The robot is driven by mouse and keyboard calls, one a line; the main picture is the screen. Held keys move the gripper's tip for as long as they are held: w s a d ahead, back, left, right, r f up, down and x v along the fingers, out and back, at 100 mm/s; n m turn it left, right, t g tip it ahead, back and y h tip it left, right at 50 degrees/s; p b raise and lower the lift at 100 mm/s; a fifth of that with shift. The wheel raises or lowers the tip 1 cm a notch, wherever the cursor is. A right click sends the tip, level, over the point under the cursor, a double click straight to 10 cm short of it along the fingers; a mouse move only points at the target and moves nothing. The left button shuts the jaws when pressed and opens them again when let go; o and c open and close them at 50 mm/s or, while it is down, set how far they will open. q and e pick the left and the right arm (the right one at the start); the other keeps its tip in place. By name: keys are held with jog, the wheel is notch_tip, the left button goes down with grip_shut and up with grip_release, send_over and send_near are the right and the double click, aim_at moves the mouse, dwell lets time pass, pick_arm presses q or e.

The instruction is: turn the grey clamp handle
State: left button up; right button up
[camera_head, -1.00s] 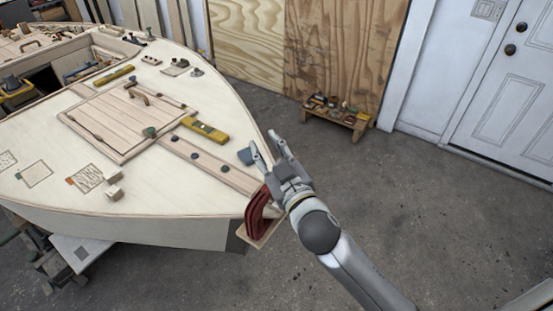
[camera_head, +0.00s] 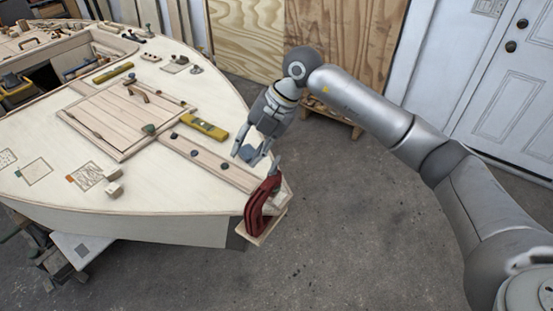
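A dark red clamp (camera_head: 260,207) is fixed at the tip of the pale wooden deck. A short grey piece (camera_head: 277,166) rises from its top and looks like the clamp handle. My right gripper (camera_head: 249,156) points down just left of and above it, over the deck's edge. Its fingers are spread, with a blue-grey shape between or behind them; I cannot tell whether they touch it. My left gripper is not in view.
The deck holds a yellow level (camera_head: 204,129), a plank hatch (camera_head: 120,118) and two small wooden blocks (camera_head: 113,189). A low wooden stool (camera_head: 333,112) stands behind my arm. The floor to the right is clear.

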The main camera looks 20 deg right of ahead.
aim_at(276, 162)
jog(key=w+d+r+m+h, duration=0.15)
jog(key=d+h, duration=0.25)
jog(key=d, duration=0.5)
jog(key=shift+m, duration=0.25)
jog(key=f+p, duration=0.1)
jog(key=f, duration=0.2)
jog(key=w+a+f, duration=0.1)
jog(key=f, duration=0.3)
jog(key=f+p, duration=0.1)
jog(key=f, duration=0.2)
jog(key=shift+w+a+f+p, duration=0.2)
jog(key=shift+a+f+p, duration=0.1)
grip_shut()
